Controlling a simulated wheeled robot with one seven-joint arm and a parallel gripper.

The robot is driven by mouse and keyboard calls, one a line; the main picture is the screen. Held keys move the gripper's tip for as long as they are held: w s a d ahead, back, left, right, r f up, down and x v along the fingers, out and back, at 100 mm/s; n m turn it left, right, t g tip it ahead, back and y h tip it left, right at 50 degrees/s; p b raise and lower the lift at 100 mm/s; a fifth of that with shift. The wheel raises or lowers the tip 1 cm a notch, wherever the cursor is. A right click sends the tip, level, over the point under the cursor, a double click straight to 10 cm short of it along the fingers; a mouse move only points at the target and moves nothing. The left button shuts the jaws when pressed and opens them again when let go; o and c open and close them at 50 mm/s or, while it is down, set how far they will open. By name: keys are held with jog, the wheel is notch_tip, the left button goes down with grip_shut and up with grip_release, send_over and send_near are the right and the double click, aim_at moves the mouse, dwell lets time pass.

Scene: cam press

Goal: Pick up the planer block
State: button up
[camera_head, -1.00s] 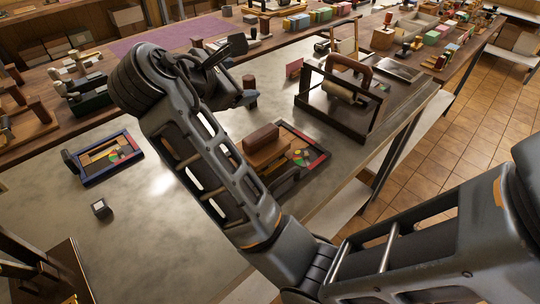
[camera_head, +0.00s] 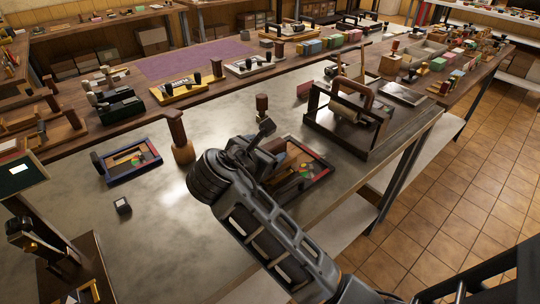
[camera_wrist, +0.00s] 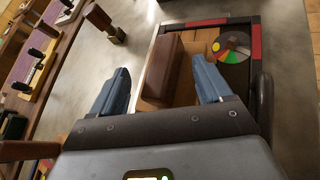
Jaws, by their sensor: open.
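The planer block appears to be the light wooden block with a dark brown grip (camera_wrist: 163,72) on top, in the wrist view. It sits in a tray (camera_wrist: 256,42) with a black and red rim, beside a coloured dial (camera_wrist: 232,47). In the head view the tray (camera_head: 322,172) shows right of centre on the worktable, and my arm hides most of the block. My gripper (camera_wrist: 161,66) is open and empty, its two blue-grey fingers either side of the brown grip in the picture. Its height above the block is hard to tell. In the head view my gripper (camera_head: 264,150) is over the tray's left part.
A blue-rimmed tray (camera_head: 132,174) lies left on the table (camera_head: 165,235), near a small dark cube (camera_head: 122,206). Wooden posts (camera_head: 180,138) stand behind my arm. A dark framed press (camera_head: 345,133) stands right of the tray. Bare tabletop lies in front.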

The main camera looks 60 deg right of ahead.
jog(key=shift+w+d+f, duration=0.1)
jog(key=shift+d+f, duration=0.1)
jog(key=shift+d, duration=0.25)
jog(key=c, duration=1.3)
